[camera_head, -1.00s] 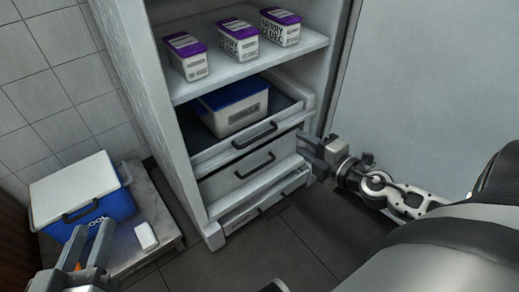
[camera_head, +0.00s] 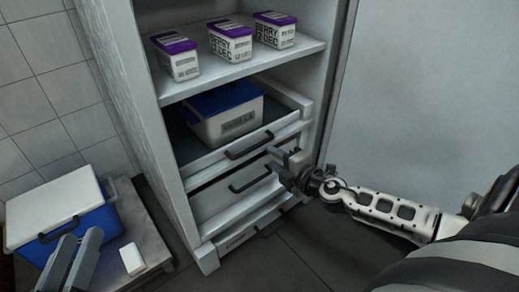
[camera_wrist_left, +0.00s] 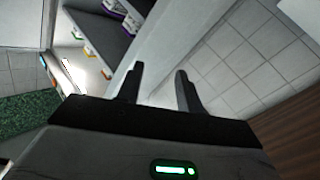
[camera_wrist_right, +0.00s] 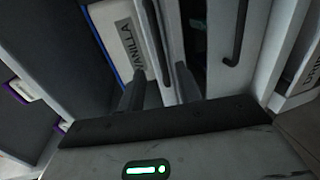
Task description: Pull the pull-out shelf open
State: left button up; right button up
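The pull-out shelf (camera_head: 206,164) is in the cabinet below the fixed shelf, with a dark liner and a white front. A vanilla tub (camera_head: 238,127) with a blue lid stands on it. Its black handle (camera_head: 249,146) is on the front and also shows in the right wrist view (camera_wrist_right: 155,35). My right gripper (camera_head: 276,161) is close to the handle's right end. Its fingers (camera_wrist_right: 160,88) are apart, with the handle ahead between them; I cannot tell if they touch it. My left gripper (camera_head: 80,238) is open and empty at lower left, also in its wrist view (camera_wrist_left: 159,70).
Below are a drawer with a black handle (camera_head: 250,180) and a lower drawer (camera_head: 240,235). Purple-lidded tubs (camera_head: 230,43) stand on the fixed shelf (camera_head: 205,82). A blue box (camera_head: 95,222) with a white lid is on a low platform (camera_head: 150,215) at left. The floor ahead is clear.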

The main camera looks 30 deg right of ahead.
aim_at(256, 147)
jog(key=x, duration=0.5)
jog(key=shift+w+a+f, duration=0.1)
jog(key=shift+w, duration=0.25)
pick_arm(q)
jog(key=shift+w+a+r+m+t+h+b, duration=0.1)
jog(key=shift+w+r+m+t+h+b, duration=0.3)
jog(key=shift+r, duration=0.3)
pick_arm(e)
jog(key=shift+w+a+f, duration=0.1)
jog(key=shift+w+f, duration=0.05)
jog(key=shift+w, duration=0.5)
grip_shut()
